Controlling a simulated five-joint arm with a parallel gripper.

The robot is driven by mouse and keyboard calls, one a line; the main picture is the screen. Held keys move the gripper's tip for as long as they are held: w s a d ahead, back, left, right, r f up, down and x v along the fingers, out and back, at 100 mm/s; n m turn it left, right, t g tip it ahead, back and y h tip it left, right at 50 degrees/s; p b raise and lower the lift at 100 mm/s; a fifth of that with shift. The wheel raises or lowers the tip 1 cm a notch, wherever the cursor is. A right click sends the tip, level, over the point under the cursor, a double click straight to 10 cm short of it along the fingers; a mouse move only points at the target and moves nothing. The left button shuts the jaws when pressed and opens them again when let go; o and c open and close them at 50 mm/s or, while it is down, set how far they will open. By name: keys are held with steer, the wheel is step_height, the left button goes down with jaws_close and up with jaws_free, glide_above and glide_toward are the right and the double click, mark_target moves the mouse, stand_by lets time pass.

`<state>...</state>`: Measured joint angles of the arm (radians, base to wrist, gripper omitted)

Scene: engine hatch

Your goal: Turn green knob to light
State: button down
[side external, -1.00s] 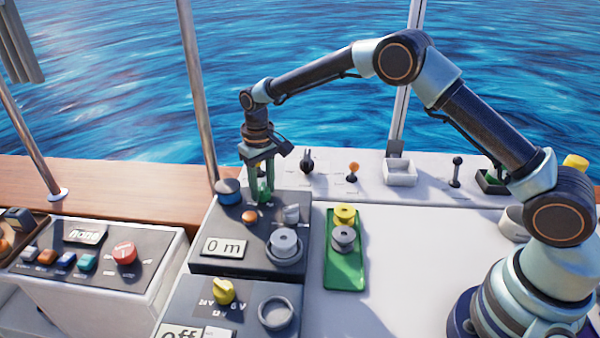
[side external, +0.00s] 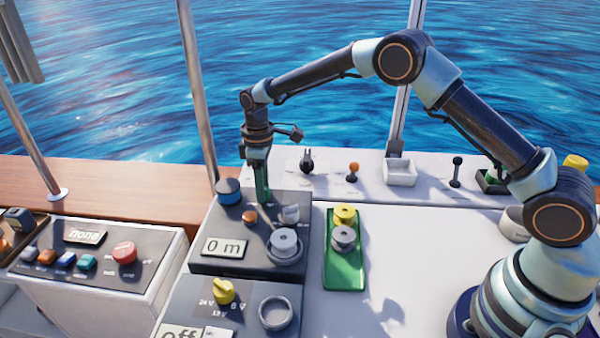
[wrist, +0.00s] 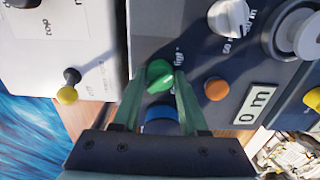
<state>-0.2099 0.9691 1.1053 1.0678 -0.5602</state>
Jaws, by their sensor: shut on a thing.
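The green knob (wrist: 159,75) sits on the dark panel, between my fingertips in the wrist view. A partly hidden label beside it seems to read "light". My gripper (wrist: 159,82) points down and is shut on the knob, with one green finger on either side. In the side external view my gripper (side external: 263,192) is at the back of the dark panel. There the fingers are seen nearly edge-on and I cannot make out the knob.
A blue knob (side external: 229,191) stands close to the fingers on the left. An orange button (side external: 250,217), a white knob (side external: 290,214) and a "0 m" display (side external: 223,247) are on the same panel. Levers, including an orange-topped one (side external: 353,170), stand on the white console behind.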

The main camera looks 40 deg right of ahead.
steer(key=shift+r, duration=0.1)
stand_by(0.4)
steer(key=shift+c, duration=2.2)
jaws_free()
step_height(320, 180, up, 12)
